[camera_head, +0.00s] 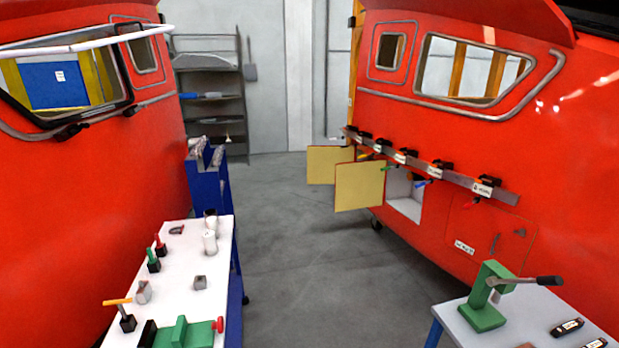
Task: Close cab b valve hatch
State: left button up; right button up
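A red train nosecone (560,170) stands on the right. Low on its side, two hatch doors with pale yellow inner faces stand swung open: a nearer one (360,186) and a farther one (325,163). A lit, pale hatch opening (404,194) shows just right of the nearer door. A further hatch panel (485,232) to the right looks shut flush with the red side. Its small white label (465,248) is too small to read, so I cannot tell which hatch is the cab b valve hatch. Neither of my grippers is in view.
A metal rail (430,168) with several coloured handles runs above the hatches. A white worktable (185,270) with tools stands left, beside another red nosecone (80,190). A grey table (530,320) with a green press (485,300) stands front right. Floor (310,270) between is clear.

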aim_at(359, 184)
jog(key=i+z, duration=0.4)
jog(key=i, duration=0.45)
jog(key=i+j+z, duration=0.25)
jog(key=i+z, duration=0.2)
jog(key=i, duration=0.35)
jog(key=i+j+z, duration=0.4)
jog(key=i+j, duration=0.15)
jog(key=i, duration=0.25)
jog(key=i+j+z, duration=0.45)
jog(key=i+j, duration=0.25)
jog(key=i+j+z, duration=0.15)
jog(key=j, duration=0.2)
jog(key=i+j+z, duration=0.1)
jog(key=j, duration=0.25)
jog(key=i+j+z, duration=0.15)
jog(key=j, duration=0.2)
jog(key=j+z, duration=0.4)
jog(key=j, duration=0.85)
jog(key=k+j+z, duration=0.15)
jog(key=j, duration=0.25)
jog(key=k+j+z, duration=0.15)
jog(key=j, duration=0.3)
jog(key=k+j+z, duration=0.15)
jog(key=j, duration=0.25)
jog(key=k+j+z, duration=0.15)
jog(key=j, duration=0.25)
